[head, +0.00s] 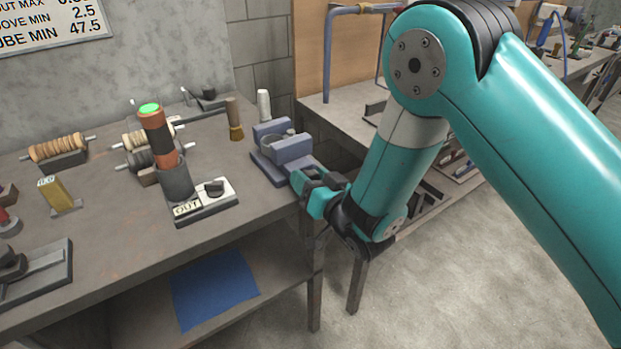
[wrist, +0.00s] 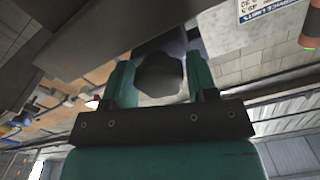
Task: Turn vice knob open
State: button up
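The blue-grey vice (head: 285,150) sits at the right end of the workbench. My gripper (head: 303,177) is at its front right side, by the bench edge. In the wrist view a dark grey, many-sided knob (wrist: 160,76) shows between the two teal fingers of my gripper (wrist: 161,72). The fingers are apart, with the knob in the gap. A narrow gap seems to show beside the knob; contact is not clear. In the head view my gripper hides the knob.
The workbench (head: 225,225) holds a small device with an OUT label (head: 205,203), a dark and orange cylinder with a green top (head: 158,135) and several spools. A second bench (head: 345,115) stands behind my arm. Open floor lies at the lower right.

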jog(key=c, duration=0.5)
jog(key=shift+c, duration=0.2)
jog(key=shift+f+n+b, duration=0.1)
jog(key=shift+n+b, duration=0.2)
jog(key=shift+b, duration=0.1)
jog(key=n+b, duration=0.2)
jog(key=shift+f+n, duration=0.1)
jog(key=shift+n, duration=0.2)
jog(key=n+b, duration=0.2)
jog(key=n, duration=0.2)
jog(key=shift+s+n+b, duration=0.1)
jog(key=shift+n+b, duration=0.3)
jog(key=shift+n, duration=0.3)
jog(key=o, duration=0.9)
jog(key=shift+o, duration=0.2)
